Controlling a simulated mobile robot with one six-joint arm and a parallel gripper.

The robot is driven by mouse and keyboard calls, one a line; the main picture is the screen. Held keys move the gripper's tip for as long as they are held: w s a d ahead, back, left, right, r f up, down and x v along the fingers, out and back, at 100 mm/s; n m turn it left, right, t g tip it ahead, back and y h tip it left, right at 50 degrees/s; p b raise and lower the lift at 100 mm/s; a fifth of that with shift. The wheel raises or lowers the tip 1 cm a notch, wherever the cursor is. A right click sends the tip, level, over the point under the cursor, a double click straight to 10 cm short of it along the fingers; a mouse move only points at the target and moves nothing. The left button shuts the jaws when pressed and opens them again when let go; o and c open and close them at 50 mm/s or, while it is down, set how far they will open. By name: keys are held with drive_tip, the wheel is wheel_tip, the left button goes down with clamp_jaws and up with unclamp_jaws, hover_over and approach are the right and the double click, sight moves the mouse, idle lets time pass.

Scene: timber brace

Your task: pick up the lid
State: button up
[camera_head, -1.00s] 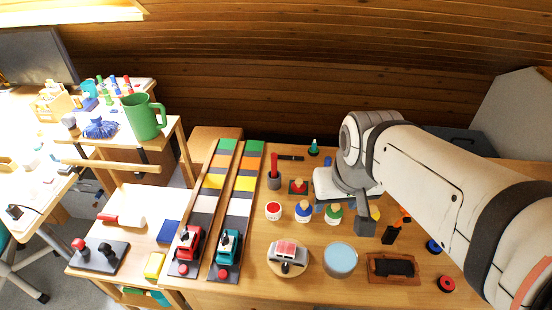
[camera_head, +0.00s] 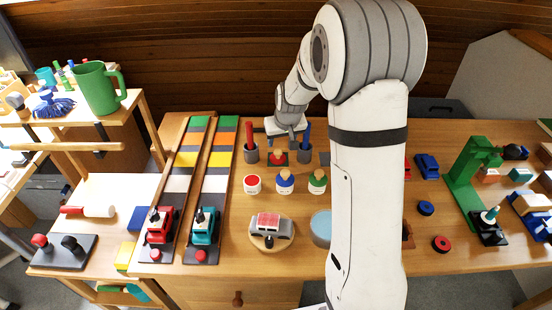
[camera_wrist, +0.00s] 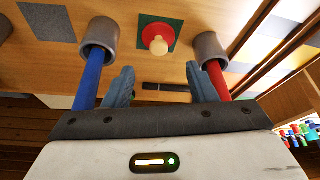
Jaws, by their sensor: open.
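The lid is a red disc with a pale wooden knob, lying on a small green square mat. It shows in the head view (camera_head: 278,155) and at the top middle of the wrist view (camera_wrist: 158,34). The mat (camera_wrist: 144,21) shows around it. My gripper (camera_wrist: 160,70) is open and empty, its two blue-grey fingers apart. In the head view my gripper (camera_head: 286,134) is just behind the lid, with clear space between them. The lid is fully in sight, ahead of the gap between my fingers.
A grey cup with a red-handled tool (camera_head: 251,154) and one with a blue-handled tool (camera_head: 305,154) flank the lid closely. A red jar (camera_head: 252,184), a blue jar (camera_head: 285,183) and a green jar (camera_head: 318,181) stand in front. A dark flat bar (camera_wrist: 166,87) lies behind.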

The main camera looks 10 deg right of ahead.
sight(278, 152)
drive_tip(key=x, duration=1)
drive_tip(key=shift+w+d+r, duration=0.1)
drive_tip(key=shift+w, duration=0.35)
drive_tip(key=shift+c, duration=0.5)
drive_tip(key=c, duration=1)
